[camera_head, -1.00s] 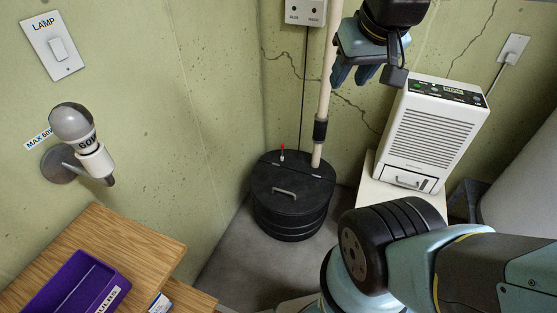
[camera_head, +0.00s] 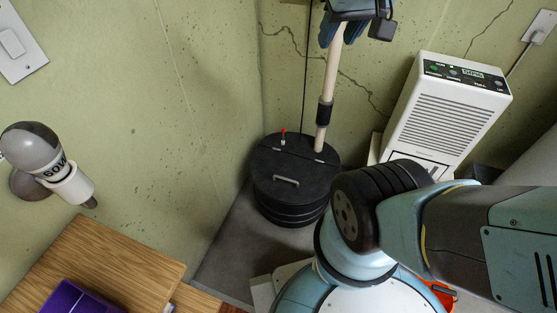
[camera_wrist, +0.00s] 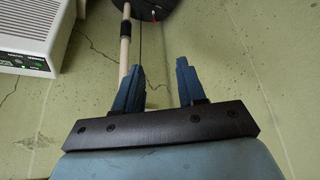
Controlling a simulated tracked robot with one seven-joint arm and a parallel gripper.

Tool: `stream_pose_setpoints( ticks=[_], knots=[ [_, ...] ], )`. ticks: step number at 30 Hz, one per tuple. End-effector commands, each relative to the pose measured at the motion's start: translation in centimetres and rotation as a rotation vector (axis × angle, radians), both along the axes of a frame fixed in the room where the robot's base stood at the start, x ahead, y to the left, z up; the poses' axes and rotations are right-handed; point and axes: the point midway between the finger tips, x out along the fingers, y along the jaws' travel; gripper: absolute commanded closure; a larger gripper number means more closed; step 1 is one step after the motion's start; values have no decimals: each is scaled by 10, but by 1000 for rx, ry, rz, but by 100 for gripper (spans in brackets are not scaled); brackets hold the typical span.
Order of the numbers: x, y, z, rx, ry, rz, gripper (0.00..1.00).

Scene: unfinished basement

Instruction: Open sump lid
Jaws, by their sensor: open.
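The round black sump lid (camera_head: 270,185) lies shut on the ribbed black sump basin (camera_head: 291,215) in the corner. A grey bar handle (camera_head: 286,181) sits on its front part, and a small red-tipped switch (camera_head: 283,136) stands near its back. A pale pipe (camera_head: 330,80) with a black coupling rises from the lid's back right. My gripper (camera_head: 342,32) is high above the lid at the top of the head view, partly cut off. In the wrist view my gripper (camera_wrist: 158,85) is open and empty, with the pipe beside its left finger. There the lid (camera_wrist: 155,5) shows only at the top edge.
A white dehumidifier (camera_head: 445,115) stands right of the sump. A wooden shelf (camera_head: 110,255) with a purple bin (camera_head: 75,300) is at the lower left. A bulb (camera_head: 32,150) juts from the left wall. Grey floor (camera_head: 235,250) is clear before the sump.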

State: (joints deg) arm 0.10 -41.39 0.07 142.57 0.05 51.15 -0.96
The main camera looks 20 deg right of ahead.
Motion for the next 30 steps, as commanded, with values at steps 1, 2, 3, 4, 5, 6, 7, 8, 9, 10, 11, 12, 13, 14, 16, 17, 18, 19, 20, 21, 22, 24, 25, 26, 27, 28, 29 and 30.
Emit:
stream_pose_setpoints(
  ticks=[1, 2, 3, 4, 5, 6, 7, 8, 9, 10, 11, 12, 13, 14, 16, 17, 18, 19, 20, 21, 22, 24, 25, 26, 27, 28, 29, 30],
  knots=[
    [8, 0, -1, -4, 12, 8, 60],
    [13, 1, -2, -9, 19, 17, 60],
    [21, 2, -3, -15, 27, 28, 60],
    [28, 2, -4, -20, 35, 37, 60],
    [35, 2, -6, -25, 43, 48, 60],
    [45, 2, -8, -32, 55, 62, 60],
    [53, 2, -10, -37, 62, 73, 60],
    [61, 2, -12, -42, 69, 85, 60],
    [71, 2, -15, -49, 81, 99, 60],
    [78, 1, -18, -54, 90, 111, 60],
    [86, 1, -21, -58, 97, 121, 60],
    [96, 1, -24, -65, 107, 137, 60],
    [103, 1, -28, -68, 115, 147, 60],
    [110, 1, -31, -73, 123, 159, 60],
    [128, 0, -40, -82, 141, 185, 60],
    [135, 0, -44, -86, 149, 197, 60],
    [145, -1, -50, -90, 159, 211, 60],
    [153, -1, -55, -94, 166, 223, 60],
    [160, -1, -60, -96, 175, 234, 60],
    [169, -2, -67, -101, 186, 250, 60],
    [176, -2, -72, -103, 193, 261, 60],
    [193, -3, -85, -110, 211, 288, 60],
    [199, -3, -91, -112, 218, 301, 60],
    [206, -3, -98, -114, 226, 313, 60],
    [215, -4, -106, -117, 235, 328, 60],
    [222, -4, -113, -119, 243, 339, 60],
    [228, -5, -120, -121, 250, 351, 60],
    [236, -5, -130, -123, 260, 368, 60]
  ],
)
